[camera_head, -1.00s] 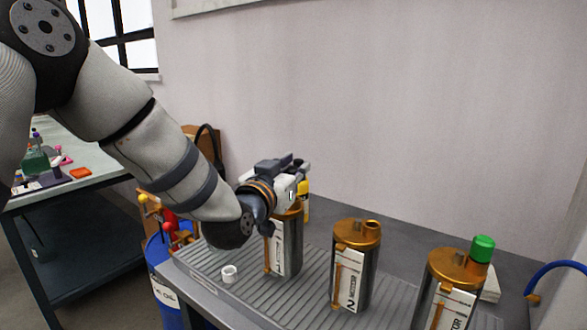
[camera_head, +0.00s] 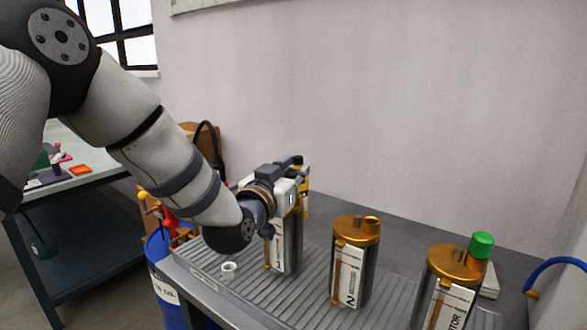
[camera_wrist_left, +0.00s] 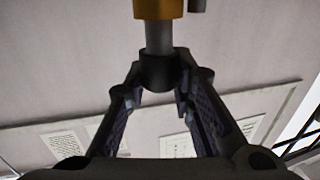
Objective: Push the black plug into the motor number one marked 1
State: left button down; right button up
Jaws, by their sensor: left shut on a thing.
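Motor one (camera_head: 285,248), a dark cylinder with a white label, stands at the left of the ribbed tray. My left gripper (camera_head: 292,196) is right over its top and hides most of the gold lid. In the left wrist view the left gripper (camera_wrist_left: 160,88) is shut on the black plug (camera_wrist_left: 159,70), a dark round piece between its fingertips. A grey shaft (camera_wrist_left: 159,36) runs from it to a gold cylinder (camera_wrist_left: 158,8) at the top edge. I cannot tell how deep the plug sits. My right gripper is not in view.
Motor two (camera_head: 357,262) and a third motor (camera_head: 452,285) with a green cap (camera_head: 482,245) stand to the right. A white ring (camera_head: 229,268) lies on the ribbed tray (camera_head: 299,306) at left. A blue hose (camera_head: 555,264) is at far right. A blue drum (camera_head: 165,295) stands at left.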

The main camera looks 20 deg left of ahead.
pick_arm(q)
jog(key=shift+f, duration=0.9)
jog(key=shift+f, duration=0.3)
jog(key=c, duration=1.3)
grip_release()
jog(key=shift+f, duration=0.1)
jog(key=s+a, duration=0.1)
jog(key=s, duration=1.1)
jog(key=shift+a, duration=0.25)
